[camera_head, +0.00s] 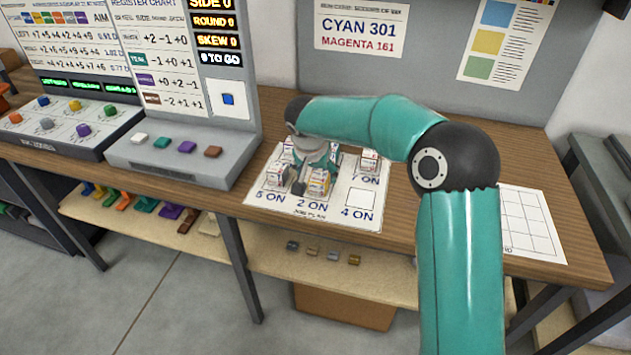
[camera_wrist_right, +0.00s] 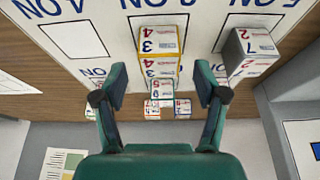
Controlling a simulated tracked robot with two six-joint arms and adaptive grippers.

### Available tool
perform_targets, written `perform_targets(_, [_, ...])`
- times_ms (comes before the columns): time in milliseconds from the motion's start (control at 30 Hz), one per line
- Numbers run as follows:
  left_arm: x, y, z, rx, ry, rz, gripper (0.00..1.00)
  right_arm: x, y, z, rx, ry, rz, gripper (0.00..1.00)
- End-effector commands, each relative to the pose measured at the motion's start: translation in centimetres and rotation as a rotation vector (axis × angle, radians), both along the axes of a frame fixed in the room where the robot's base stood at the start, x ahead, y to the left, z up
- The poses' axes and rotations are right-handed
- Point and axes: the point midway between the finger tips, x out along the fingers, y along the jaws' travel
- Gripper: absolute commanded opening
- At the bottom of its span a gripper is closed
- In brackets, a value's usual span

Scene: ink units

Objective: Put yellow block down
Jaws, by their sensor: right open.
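The yellow block (camera_head: 318,181), with white printed labels, sits at the "2 ON" place of the white job plan sheet (camera_head: 373,217). In the right wrist view the yellow block (camera_wrist_right: 159,40) lies beyond the fingertips, roughly centred between them. My right gripper (camera_head: 308,178) is over the sheet, close behind the yellow block, with its jaws partly hidden by its own body. In the wrist view the right gripper (camera_wrist_right: 160,78) is open, its two teal fingers well apart. I cannot tell whether a finger touches the block. My left gripper is not in view.
A grey block (camera_head: 276,173) stands beside the yellow one at "5 ON"; it also shows in the wrist view (camera_wrist_right: 246,50). Several more labelled blocks stand behind. The "4 ON" square (camera_head: 360,198) is empty. A grey button console (camera_head: 185,150) stands left; a grid sheet (camera_head: 530,222) lies right.

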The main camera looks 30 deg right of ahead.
Motion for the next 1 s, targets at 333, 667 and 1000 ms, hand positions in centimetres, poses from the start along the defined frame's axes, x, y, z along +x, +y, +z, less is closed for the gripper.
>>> perform_targets(333, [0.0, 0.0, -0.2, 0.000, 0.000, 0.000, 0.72, -1.5, 1.9, 6.0, 0.000, -0.003, 0.002, 0.72])
perform_targets(667, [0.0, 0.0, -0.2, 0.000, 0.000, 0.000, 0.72, -1.9, 2.3, 7.2, 0.000, 0.001, 0.002, 0.72])
perform_targets(1000, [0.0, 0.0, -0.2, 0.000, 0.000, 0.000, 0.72, -1.9, 2.3, 7.1, 0.000, 0.001, 0.002, 0.72])
